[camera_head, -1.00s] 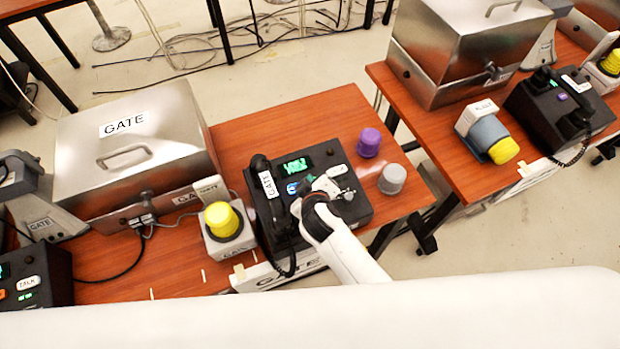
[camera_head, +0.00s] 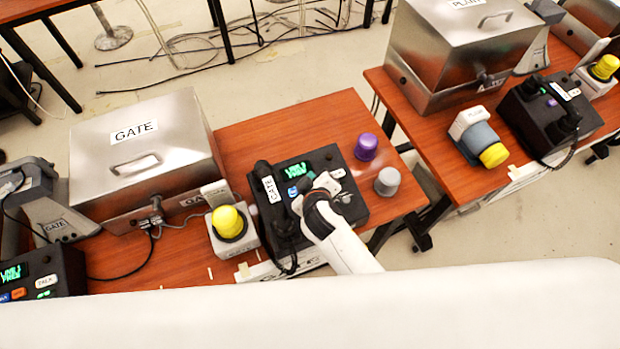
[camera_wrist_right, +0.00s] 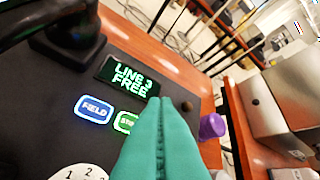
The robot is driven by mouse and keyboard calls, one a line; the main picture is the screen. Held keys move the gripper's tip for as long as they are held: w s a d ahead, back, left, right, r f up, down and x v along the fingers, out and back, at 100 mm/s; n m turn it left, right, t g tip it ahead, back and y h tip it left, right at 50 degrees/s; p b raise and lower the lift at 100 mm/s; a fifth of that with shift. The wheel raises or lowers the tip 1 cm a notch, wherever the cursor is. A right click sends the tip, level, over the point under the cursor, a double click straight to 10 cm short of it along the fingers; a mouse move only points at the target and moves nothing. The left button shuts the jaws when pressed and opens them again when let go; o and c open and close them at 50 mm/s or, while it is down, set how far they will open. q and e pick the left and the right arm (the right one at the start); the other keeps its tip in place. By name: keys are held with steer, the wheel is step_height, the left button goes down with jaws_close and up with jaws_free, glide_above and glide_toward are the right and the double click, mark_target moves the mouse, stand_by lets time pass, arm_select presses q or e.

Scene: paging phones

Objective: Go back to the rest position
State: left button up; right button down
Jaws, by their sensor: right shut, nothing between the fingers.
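My right gripper (camera_head: 325,190) is over the right part of the black GATE phone (camera_head: 350,207) on the middle table. In the right wrist view its teal fingers (camera_wrist_right: 163,125) are pressed together, with nothing between them. They point past the phone's screen (camera_wrist_right: 128,75), which reads "LINE 3 FREE". A blue FIELD button (camera_wrist_right: 94,109) and a partly hidden green button (camera_wrist_right: 125,122) show beside the fingers. The handset (camera_head: 275,200) labelled GATE lies on the left side of the phone. I cannot tell whether the fingers touch the phone. My left gripper is not in view.
A purple knob (camera_head: 366,147) and a grey knob (camera_head: 387,181) stand right of the phone. A yellow lamp (camera_head: 228,222) and a steel GATE box (camera_head: 150,140) stand to the left. Another table (camera_head: 420,110) with a box and phone is at right, across a gap.

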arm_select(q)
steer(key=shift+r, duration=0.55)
arm_select(e)
steer(key=shift+s+r, duration=0.1)
steer(key=shift+r, duration=0.45)
steer(key=shift+d, duration=0.1)
